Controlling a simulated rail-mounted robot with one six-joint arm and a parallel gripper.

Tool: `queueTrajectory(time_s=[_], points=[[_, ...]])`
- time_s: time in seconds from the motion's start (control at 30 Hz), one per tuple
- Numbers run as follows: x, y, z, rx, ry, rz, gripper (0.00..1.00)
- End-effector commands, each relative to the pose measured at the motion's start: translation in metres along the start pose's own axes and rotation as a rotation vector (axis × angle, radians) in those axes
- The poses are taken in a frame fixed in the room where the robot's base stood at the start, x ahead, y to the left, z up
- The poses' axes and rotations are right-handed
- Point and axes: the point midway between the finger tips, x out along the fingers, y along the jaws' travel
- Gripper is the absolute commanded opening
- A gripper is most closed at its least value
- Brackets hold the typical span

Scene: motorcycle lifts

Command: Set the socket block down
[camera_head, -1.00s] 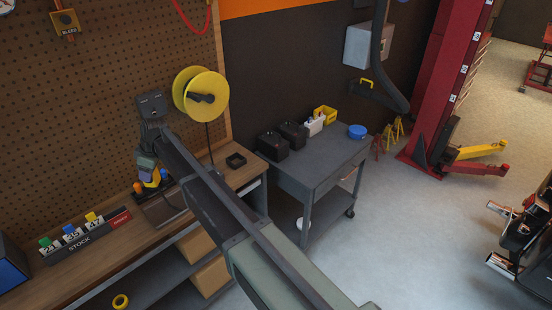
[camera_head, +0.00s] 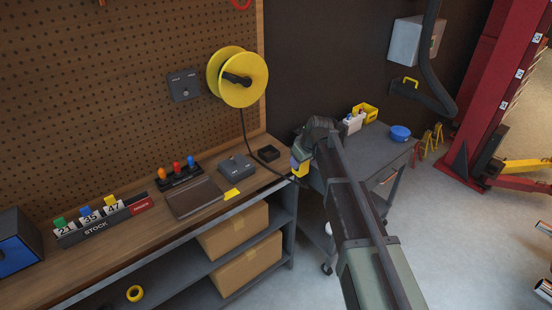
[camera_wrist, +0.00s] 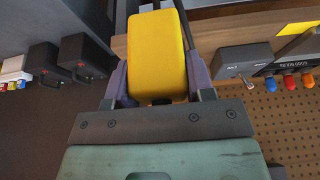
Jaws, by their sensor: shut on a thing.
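The yellow socket block (camera_head: 300,170) is held in my gripper (camera_head: 298,160), in the air near the right end of the workbench (camera_head: 215,212), close to the grey cart (camera_head: 368,150). In the wrist view the block (camera_wrist: 158,55) fills the space between the two fingers of my gripper (camera_wrist: 158,82), which are shut on it from both sides. Part of the cart and the black boxes on it are hidden behind my arm in the head view.
Black boxes (camera_wrist: 84,60) show in the wrist view. A blue bowl (camera_head: 400,132) stands on the cart.

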Motion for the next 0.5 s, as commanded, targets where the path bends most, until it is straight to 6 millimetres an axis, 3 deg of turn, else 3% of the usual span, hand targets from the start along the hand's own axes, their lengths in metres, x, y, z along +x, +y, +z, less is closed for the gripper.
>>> queueTrajectory(time_s=[0.13, 0.4, 0.5], points=[[0.013, 0.002, -0.033, -0.003, 0.000, -0.001, 0.16], [0.048, 0.002, -0.119, -0.004, 0.000, -0.002, 0.16], [0.056, 0.001, -0.137, -0.002, 0.000, -0.001, 0.16]])
